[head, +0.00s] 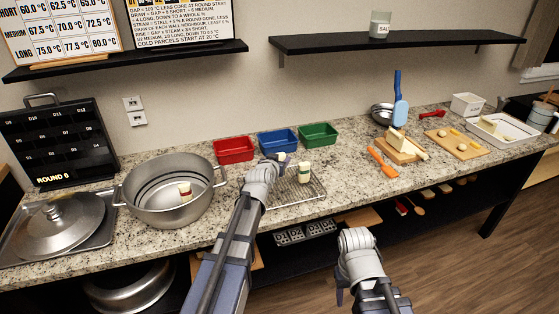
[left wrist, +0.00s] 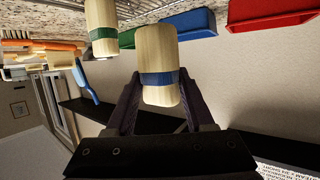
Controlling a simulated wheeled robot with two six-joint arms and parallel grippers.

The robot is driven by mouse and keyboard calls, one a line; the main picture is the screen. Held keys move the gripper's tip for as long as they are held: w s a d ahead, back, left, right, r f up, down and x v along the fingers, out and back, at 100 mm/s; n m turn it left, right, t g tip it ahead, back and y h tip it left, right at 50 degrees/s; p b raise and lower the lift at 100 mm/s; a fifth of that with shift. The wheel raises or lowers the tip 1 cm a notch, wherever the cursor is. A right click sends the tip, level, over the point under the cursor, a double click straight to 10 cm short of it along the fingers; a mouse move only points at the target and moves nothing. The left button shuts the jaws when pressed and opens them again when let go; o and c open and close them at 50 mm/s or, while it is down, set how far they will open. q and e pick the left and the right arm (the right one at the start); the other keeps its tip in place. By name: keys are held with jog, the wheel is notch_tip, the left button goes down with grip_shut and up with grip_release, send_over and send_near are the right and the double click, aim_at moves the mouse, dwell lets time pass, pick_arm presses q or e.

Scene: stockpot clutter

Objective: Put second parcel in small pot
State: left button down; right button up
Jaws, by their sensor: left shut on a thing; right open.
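My left gripper (head: 276,164) is shut on a pale parcel with a blue band (left wrist: 158,80), above the wire rack (head: 300,194). In the head view the gripper mostly hides this parcel. A similar parcel with a green band (head: 304,172) stands on the rack just right of the gripper; it also shows in the left wrist view (left wrist: 101,28). A parcel with a red band (head: 185,191) is inside the wide grey pot (head: 165,217) at the left. A smaller metal pot (head: 381,114) stands at the back right. My right gripper (head: 340,296) is open and empty, in front of the counter.
Red (head: 234,150), blue (head: 278,142) and green (head: 318,135) trays line the wall behind the rack. A lid (head: 60,222) lies on a tray at far left. Boards (head: 402,148), an orange-handled tool (head: 382,163) and a blue spatula (head: 400,108) crowd the right side.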

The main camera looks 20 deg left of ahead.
pick_arm(q)
jog(key=shift+r+p, duration=1.3)
jog(key=shift+r, duration=0.7)
pick_arm(e)
jog(key=shift+r, duration=2)
